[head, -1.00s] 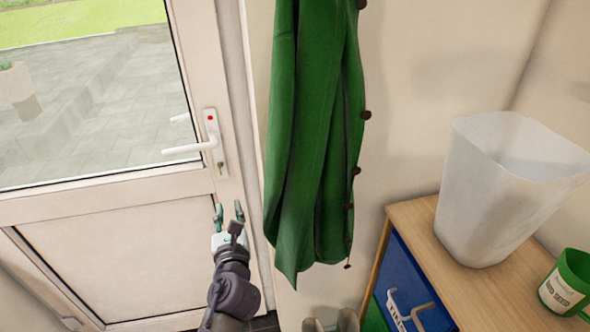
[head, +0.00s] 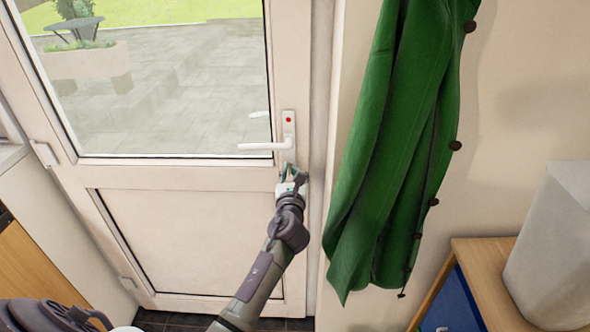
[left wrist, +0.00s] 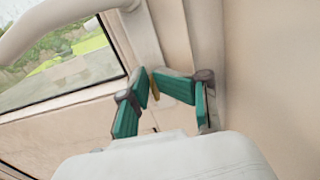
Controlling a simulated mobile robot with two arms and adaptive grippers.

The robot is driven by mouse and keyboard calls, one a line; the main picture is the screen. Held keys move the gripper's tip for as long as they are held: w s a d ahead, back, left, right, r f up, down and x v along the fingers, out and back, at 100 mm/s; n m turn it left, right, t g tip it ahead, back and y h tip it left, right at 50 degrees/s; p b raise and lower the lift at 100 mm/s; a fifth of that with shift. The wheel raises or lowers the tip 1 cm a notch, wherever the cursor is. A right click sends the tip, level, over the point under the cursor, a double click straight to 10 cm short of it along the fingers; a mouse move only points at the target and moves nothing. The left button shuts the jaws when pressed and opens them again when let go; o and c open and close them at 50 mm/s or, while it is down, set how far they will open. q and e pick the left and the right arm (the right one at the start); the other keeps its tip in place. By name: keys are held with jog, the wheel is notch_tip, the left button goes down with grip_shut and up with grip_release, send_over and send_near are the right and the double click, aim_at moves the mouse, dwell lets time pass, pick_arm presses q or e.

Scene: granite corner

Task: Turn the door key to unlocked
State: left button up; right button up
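The white door (head: 190,178) has a white lever handle (head: 266,146) on a tall plate (head: 288,134) with a red mark near its top. The handle lies level, pointing left. My left gripper (head: 290,169) is at the plate just below the handle and hides the key in the head view. In the left wrist view, a small brass-coloured key (left wrist: 154,89) shows between the converging green fingertips (left wrist: 148,76). The fingers look shut on it, with the key upright or nearly so. My right gripper is not in view.
A green coat (head: 385,150) hangs on the wall right of the door. A wooden-topped cabinet (head: 483,268) with a whitish bin (head: 555,245) stands at the lower right. The low door panel is clear around my left arm.

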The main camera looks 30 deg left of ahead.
pick_arm(q)
jog(key=shift+w+a+f, duration=0.1)
jog(key=shift+w, duration=0.1)
jog(key=shift+a+f, duration=0.1)
jog(key=shift+a, duration=0.05)
jog(key=shift+w+a+f, duration=0.15)
jog(key=shift+a, duration=0.05)
jog(key=shift+w+a+f, duration=0.1)
jog(key=shift+a+f, duration=0.25)
jog(key=shift+a, duration=0.2)
grip_shut()
jog(key=shift+d+r+n, duration=0.1)
jog(key=shift+d+n, duration=0.05)
jog(key=shift+n, duration=1.15)
jog(key=n, duration=0.3)
jog(key=shift+n, duration=0.3)
jog(key=n+b, duration=0.1)
jog(key=n, duration=0.2)
jog(key=shift+n, duration=0.3)
jog(key=shift+n+b, duration=1.3)
jog(key=shift+n, duration=2.8)
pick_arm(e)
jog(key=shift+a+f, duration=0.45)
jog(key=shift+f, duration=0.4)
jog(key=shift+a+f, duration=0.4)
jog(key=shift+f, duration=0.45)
